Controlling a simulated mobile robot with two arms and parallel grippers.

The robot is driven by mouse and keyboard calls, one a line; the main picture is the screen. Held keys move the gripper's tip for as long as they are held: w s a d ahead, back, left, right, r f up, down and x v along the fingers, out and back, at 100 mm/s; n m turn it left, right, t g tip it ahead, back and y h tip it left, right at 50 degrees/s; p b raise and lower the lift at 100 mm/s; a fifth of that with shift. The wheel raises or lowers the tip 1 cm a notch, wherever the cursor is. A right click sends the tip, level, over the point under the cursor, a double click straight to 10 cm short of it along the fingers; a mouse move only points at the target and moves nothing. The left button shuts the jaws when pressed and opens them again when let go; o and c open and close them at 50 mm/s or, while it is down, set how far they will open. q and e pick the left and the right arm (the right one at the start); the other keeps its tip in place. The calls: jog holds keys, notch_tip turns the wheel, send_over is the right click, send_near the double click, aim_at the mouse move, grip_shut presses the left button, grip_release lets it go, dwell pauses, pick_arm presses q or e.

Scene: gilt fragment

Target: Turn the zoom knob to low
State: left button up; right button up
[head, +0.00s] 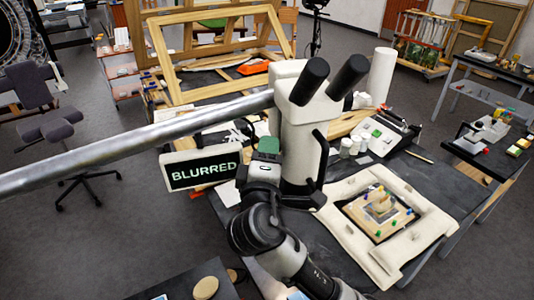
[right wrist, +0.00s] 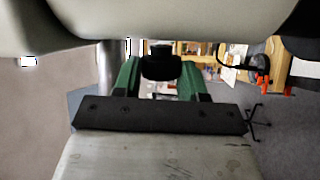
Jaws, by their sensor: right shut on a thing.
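The microscope (head: 300,135) is a white body with two black eyepieces, held on a long metal boom over the dark table. My right gripper (head: 265,147) is at the left side of its body, with green fingers against it. In the right wrist view, the gripper (right wrist: 160,78) is shut on a black knob (right wrist: 161,64), one green finger on each side. The knob is hidden in the head view, and no setting mark on it can be read. A display (head: 203,169) left of the microscope reads "BLURRED". My left gripper is not in view.
A framed piece with coloured pins (head: 380,212) lies on a pale padded support (head: 341,193) at right. The metal boom (head: 140,143) crosses the left side. A wooden easel (head: 215,50) stands behind.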

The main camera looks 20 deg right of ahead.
jog(key=shift+y, duration=0.3)
jog(key=shift+r+n+g+y, duration=0.2)
jog(key=shift+n+g+y, duration=0.35)
jog(key=shift+g, duration=0.85)
jog(key=shift+r+n+g+y, duration=0.15)
jog(key=shift+n+g+y, duration=0.4)
jog(key=shift+g, duration=1.15)
jog(key=o, duration=0.9)
jog(key=shift+w, duration=0.1)
jog(key=shift+r, duration=0.15)
